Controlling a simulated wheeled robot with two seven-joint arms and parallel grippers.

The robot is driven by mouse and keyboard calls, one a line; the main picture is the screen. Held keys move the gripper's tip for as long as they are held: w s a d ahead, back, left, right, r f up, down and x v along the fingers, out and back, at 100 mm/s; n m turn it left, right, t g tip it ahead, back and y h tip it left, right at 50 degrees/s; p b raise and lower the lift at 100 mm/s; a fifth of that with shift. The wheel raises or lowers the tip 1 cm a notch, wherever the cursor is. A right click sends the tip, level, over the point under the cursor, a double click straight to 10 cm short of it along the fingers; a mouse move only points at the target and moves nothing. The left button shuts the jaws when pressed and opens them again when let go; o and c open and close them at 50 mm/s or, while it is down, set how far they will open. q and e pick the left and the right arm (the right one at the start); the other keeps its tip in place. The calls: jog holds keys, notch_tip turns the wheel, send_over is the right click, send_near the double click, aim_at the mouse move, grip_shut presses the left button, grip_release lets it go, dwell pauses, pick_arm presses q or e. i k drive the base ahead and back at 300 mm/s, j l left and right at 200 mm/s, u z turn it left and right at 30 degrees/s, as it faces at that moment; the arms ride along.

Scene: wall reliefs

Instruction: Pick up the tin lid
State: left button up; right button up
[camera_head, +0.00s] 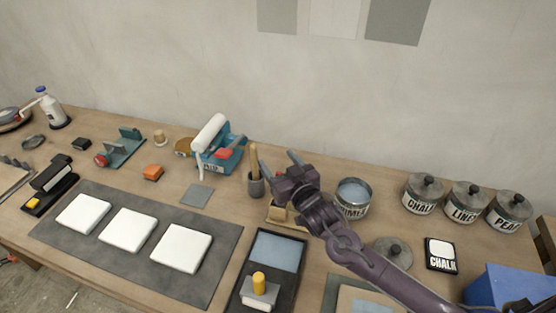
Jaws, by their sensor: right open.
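The grey tin lid (393,252) with a dark knob lies on the table at the right, in front of an open tin (353,197) whose label is partly hidden. My right arm passes just left of the lid and covers part of its left side. My left gripper is not in view.
Several lidded tins, one labelled CHALK (424,193), stand at the back right. A dark tray (272,252) and a grey mat (100,258) with white tiles lie leftward.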

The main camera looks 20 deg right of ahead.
aim_at(395, 249)
jog(key=k+j, duration=1.25)
